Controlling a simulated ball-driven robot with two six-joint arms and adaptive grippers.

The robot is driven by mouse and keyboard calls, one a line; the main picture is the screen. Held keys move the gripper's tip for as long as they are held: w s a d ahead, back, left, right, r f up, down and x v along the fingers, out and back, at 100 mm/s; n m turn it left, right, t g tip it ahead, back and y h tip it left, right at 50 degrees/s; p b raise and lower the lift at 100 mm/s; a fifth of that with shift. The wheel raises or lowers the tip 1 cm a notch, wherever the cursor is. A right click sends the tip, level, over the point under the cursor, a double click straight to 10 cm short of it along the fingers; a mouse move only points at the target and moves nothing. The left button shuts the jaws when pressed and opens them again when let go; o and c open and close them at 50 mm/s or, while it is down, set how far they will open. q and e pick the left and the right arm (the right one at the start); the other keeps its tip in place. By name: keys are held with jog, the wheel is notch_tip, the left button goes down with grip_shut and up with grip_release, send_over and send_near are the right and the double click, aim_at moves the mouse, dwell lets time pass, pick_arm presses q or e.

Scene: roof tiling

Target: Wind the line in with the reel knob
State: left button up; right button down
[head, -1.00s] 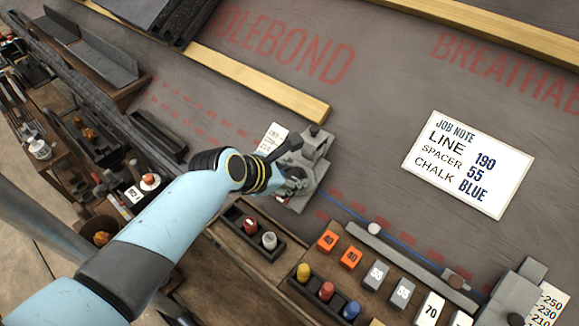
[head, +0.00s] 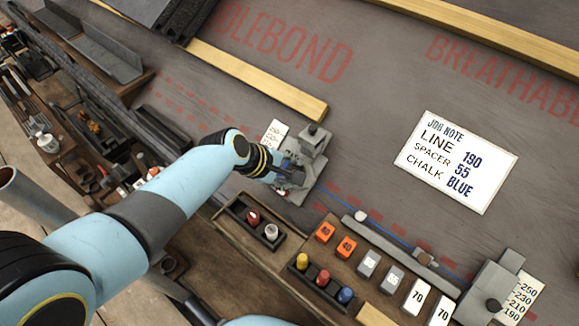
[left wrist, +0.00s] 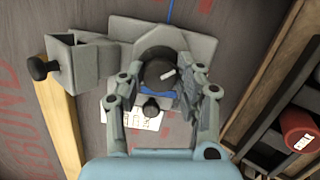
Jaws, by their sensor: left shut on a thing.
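The grey reel block (head: 312,140) stands on the dark roof sheet. My left gripper (head: 290,176) is over its near side in the head view and covers much of the reel. In the left wrist view, the dark round reel knob (left wrist: 157,70) with a white mark lies between the fingers of my left gripper (left wrist: 160,78), which is shut on it. A blue line (head: 388,231) runs from the reel toward the grey block (head: 488,288) at lower right; some blue shows below the knob in the wrist view. My right gripper is not in view.
Orange, grey and white spacers (head: 368,262) and coloured chalk bottles (head: 323,277) stand in front. A wooden batten (head: 255,80) lies behind the reel. Sheet around the note is clear.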

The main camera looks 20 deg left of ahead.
pick_arm(q)
jog(key=m+p, duration=0.1)
jog(key=m, duration=0.3)
jog(key=shift+r+m+g, duration=0.1)
jog(key=shift+m+g, duration=0.2)
jog(key=shift+g, duration=0.1)
jog(key=m+p, duration=0.1)
jog(key=m, duration=0.3)
jog(key=shift+d+g+y, duration=0.1)
jog(key=shift+g+y, duration=0.2)
jog(key=shift+y, duration=0.1)
jog(key=m+p, duration=0.1)
jog(key=m, duration=0.3)
jog(key=shift+m+y, duration=0.4)
jog(key=shift+m+y+p, duration=0.3)
jog(key=shift+m+p, duration=0.05)
jog(key=shift+m, duration=1.45)
jog(key=o, duration=1.1)
jog(key=shift+o, duration=0.2)
